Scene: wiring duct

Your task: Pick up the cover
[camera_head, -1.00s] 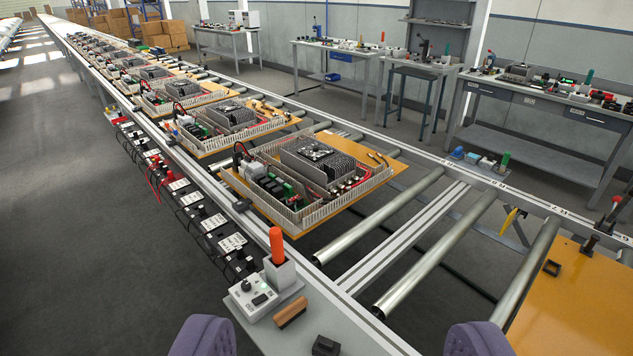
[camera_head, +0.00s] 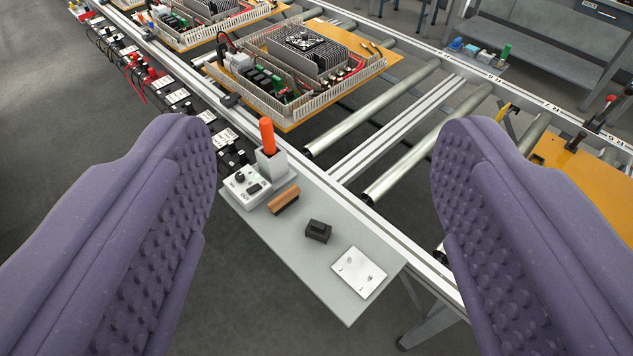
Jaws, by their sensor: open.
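My gripper (camera_head: 325,130) is open and empty, its two purple studded fingers wide apart at the left and right of the view. A flat pale plate (camera_head: 359,272) with small dark marks lies on a grey side shelf (camera_head: 299,262), low between the fingers and apart from them. I cannot tell for sure that this plate is the cover. Behind the shelf, a board assembly (camera_head: 301,65) sits on an orange panel, with pale slotted duct walls (camera_head: 288,112) around its parts. No cover can be clearly made out on these ducts.
The shelf also holds a small black block (camera_head: 318,231), a brown brush-like block (camera_head: 283,200), a grey control box (camera_head: 245,187) and an orange-handled tool (camera_head: 267,136) in a holder. Conveyor rollers (camera_head: 370,107) and a rail lie behind. Another orange panel (camera_head: 590,185) is at right.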

